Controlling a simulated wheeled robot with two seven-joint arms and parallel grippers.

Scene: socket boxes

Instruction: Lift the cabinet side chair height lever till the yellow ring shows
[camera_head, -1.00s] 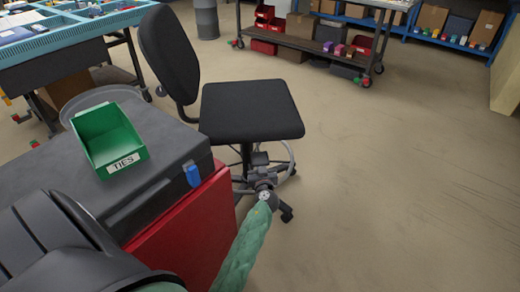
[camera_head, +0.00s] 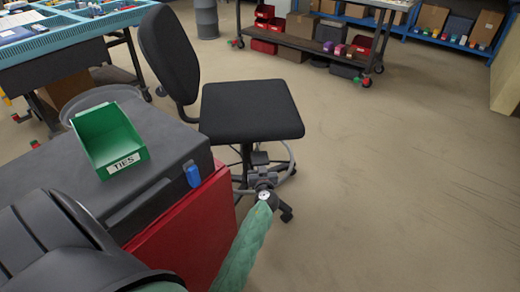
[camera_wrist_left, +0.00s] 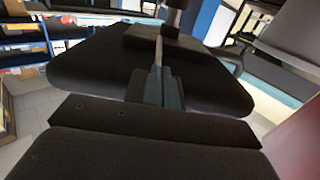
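The black chair (camera_head: 250,110) stands beside the red cabinet (camera_head: 185,235), its backrest to the left. My left arm, in a green sleeve, reaches up from the bottom to my left gripper (camera_head: 262,178), below the front of the seat. In the left wrist view, the dark seat underside (camera_wrist_left: 85,72) fills the middle. A thin pale lever (camera_wrist_left: 158,50) runs from the mechanism down between the fingers of my left gripper (camera_wrist_left: 163,82). The fingers are close together and look shut on it. I see no yellow ring. My right gripper is not in view.
A green bin (camera_head: 105,135) labelled TIES sits on a dark case (camera_head: 150,195) with a blue latch, close left of the arm. A blue-edged workbench (camera_head: 70,35) stands behind left. A cart (camera_head: 315,48) is at the back. The floor right of the chair is clear.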

